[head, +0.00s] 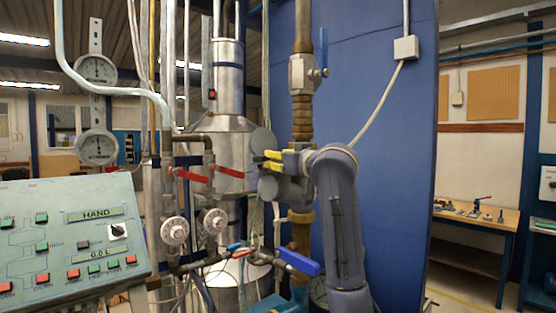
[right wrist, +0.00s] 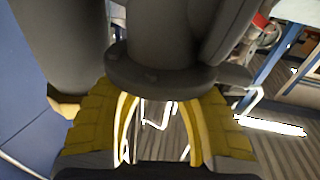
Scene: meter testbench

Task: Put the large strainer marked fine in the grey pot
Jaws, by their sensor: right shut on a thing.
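My right gripper (head: 270,160) has yellow fingers and is held in front of the metal pipework, at the middle of the head view. Its fingers are close together there. In the right wrist view the yellow fingers (right wrist: 165,115) stand on both sides of a dark grey rounded shape, with thin white lines showing between them. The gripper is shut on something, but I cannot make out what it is. I cannot identify a strainer marked fine or a grey pot in either view. My left gripper is not in view.
A control panel (head: 75,238) with several buttons stands at the lower left. Pipes, red-handled valves (head: 190,175) and a blue-handled valve (head: 298,262) crowd the middle. A blue wall panel (head: 395,170) stands behind my right arm. A workbench (head: 480,220) with small tools is at the far right.

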